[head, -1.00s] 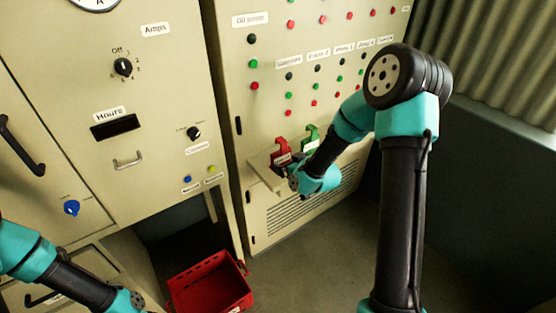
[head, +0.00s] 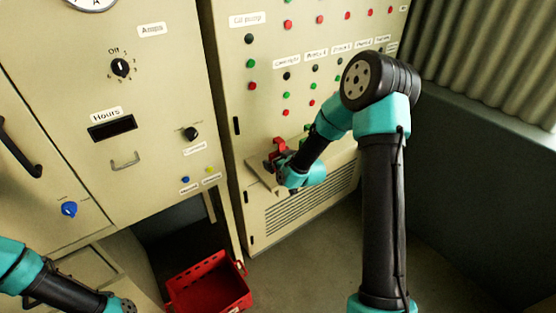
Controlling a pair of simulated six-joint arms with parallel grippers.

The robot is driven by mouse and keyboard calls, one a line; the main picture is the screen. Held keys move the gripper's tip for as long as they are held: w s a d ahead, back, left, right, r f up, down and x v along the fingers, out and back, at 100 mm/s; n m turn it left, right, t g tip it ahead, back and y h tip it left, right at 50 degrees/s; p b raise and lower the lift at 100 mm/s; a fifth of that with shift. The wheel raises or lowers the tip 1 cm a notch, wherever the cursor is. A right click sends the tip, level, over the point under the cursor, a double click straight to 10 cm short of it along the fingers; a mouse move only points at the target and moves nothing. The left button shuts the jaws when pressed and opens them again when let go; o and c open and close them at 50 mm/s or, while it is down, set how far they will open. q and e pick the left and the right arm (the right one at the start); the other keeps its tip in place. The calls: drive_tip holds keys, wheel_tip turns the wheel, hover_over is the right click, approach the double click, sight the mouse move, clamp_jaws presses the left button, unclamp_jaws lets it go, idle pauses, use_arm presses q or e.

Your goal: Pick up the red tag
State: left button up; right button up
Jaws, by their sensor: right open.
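The red tag (head: 278,148) stands on a small ledge that juts from the cream control cabinet, in the middle of the head view. My right gripper (head: 280,165) is open at the red tag's lower front and covers part of it. Whether the fingers touch the tag cannot be told. A green tag is mostly hidden behind my right arm. My left gripper is not in view; only part of my left arm shows at the bottom left.
The ledge (head: 257,172) is narrow. A red open box (head: 210,283) sits on the floor below. The cabinet panel (head: 228,60) carries several red, green and black buttons. A left cabinet (head: 60,100) has knobs and handles. Floor (head: 300,265) is clear right of the box.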

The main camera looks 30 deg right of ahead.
drive_tip(key=c, duration=0.7)
drive_tip(key=shift+o, duration=0.2)
drive_tip(key=shift+r, duration=0.1)
